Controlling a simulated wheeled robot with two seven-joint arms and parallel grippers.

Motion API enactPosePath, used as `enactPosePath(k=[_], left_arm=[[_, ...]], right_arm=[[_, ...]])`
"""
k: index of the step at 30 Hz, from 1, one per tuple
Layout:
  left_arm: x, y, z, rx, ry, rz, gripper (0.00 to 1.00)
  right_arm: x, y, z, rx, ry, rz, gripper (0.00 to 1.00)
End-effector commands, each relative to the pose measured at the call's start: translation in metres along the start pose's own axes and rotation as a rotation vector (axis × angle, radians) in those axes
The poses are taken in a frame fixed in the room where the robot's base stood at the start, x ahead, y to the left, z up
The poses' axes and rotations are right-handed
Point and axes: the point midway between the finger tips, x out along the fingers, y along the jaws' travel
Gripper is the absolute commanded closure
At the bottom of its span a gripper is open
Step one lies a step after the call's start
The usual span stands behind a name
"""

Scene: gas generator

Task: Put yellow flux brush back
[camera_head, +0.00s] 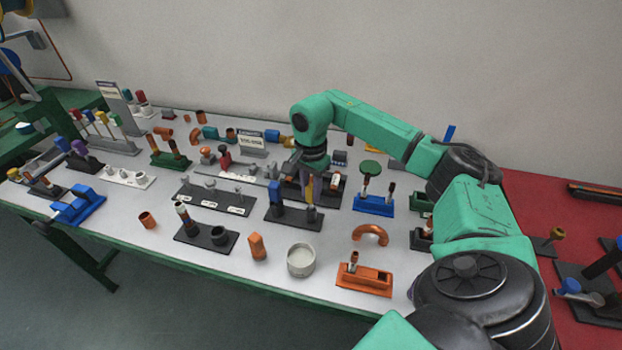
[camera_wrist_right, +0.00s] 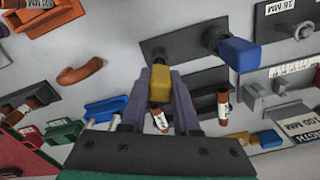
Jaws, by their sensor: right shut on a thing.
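My right gripper (camera_head: 309,195) reaches down over the middle of the table. Its two purple-grey fingers, also in the right wrist view (camera_wrist_right: 165,100), are shut on the yellow flux brush (camera_wrist_right: 160,83). The brush's yellow handle shows between the fingers; its lower part is hidden. Under it is a dark two-place holder (camera_head: 290,217). A blue-handled brush (camera_head: 275,194) stands upright in the holder's left place in the head view. The yellow brush is over the right place, in line with the grey socket (camera_head: 311,213). Whether its tip is inside cannot be told. My left gripper is not in view.
A blue stand (camera_head: 373,205) with brown-capped tubes is close on the right. A black rack (camera_head: 330,190) stands just behind the gripper. Many small fittings crowd the table.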

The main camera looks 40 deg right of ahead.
Motion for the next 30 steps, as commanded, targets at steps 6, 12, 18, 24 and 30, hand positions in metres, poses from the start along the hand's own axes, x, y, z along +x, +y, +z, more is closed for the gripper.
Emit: enactPosePath(k=[6, 12, 18, 24, 30], left_arm=[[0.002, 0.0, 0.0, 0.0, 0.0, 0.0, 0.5], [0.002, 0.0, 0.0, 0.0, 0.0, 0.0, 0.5], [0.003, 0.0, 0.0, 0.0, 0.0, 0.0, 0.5], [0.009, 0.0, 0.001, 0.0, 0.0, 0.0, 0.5], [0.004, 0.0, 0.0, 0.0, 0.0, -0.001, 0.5]], right_arm=[[0.003, 0.0, 0.0, 0.0, 0.0, 0.0, 0.36], [0.003, 0.0, 0.0, 0.0, 0.0, 0.0, 0.36], [-0.006, -0.001, 0.0, 0.0, 0.0, -0.002, 0.36], [-0.05, -0.002, 0.0, 0.0, 0.0, -0.006, 0.36], [-0.111, -0.001, 0.0, -0.001, 0.0, -0.005, 0.36]])
